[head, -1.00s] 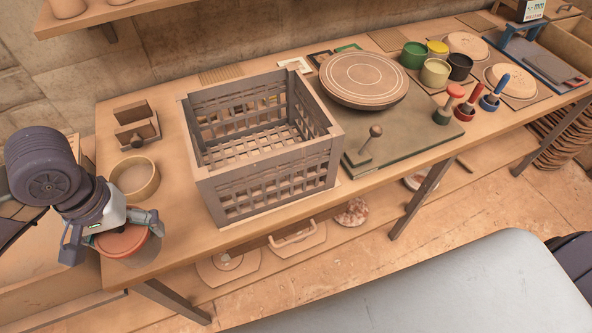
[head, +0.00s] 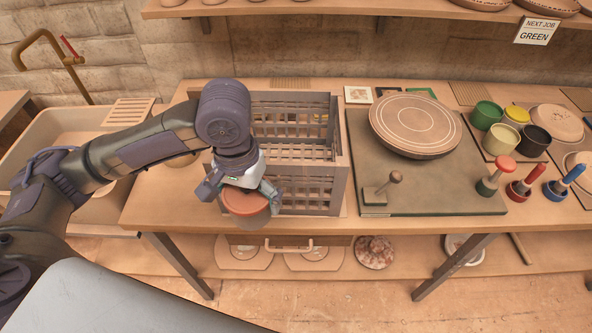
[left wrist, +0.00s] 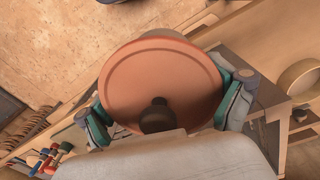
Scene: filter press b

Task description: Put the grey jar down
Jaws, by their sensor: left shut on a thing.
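The grey jar (head: 253,221) with a terracotta lid (head: 245,202) hangs upright in my left gripper (head: 239,194). The fingers are shut on it from both sides. It overlaps the front left of the grey slatted crate (head: 312,190) and the table's front edge in the head view; its height above the table I cannot tell. In the left wrist view the lid (left wrist: 165,85), with a dark knob (left wrist: 157,117), fills the middle between the fingers and hides most of the jar body. My right gripper is not in view.
A wooden table (head: 400,228) carries the crate and a dark green board (head: 430,202) with a round disc (head: 415,122). Coloured pots and stamps stand right. A ring (head: 182,160) is partly behind my arm. A sink (head: 60,135) is left. The crate's visible interior looks empty.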

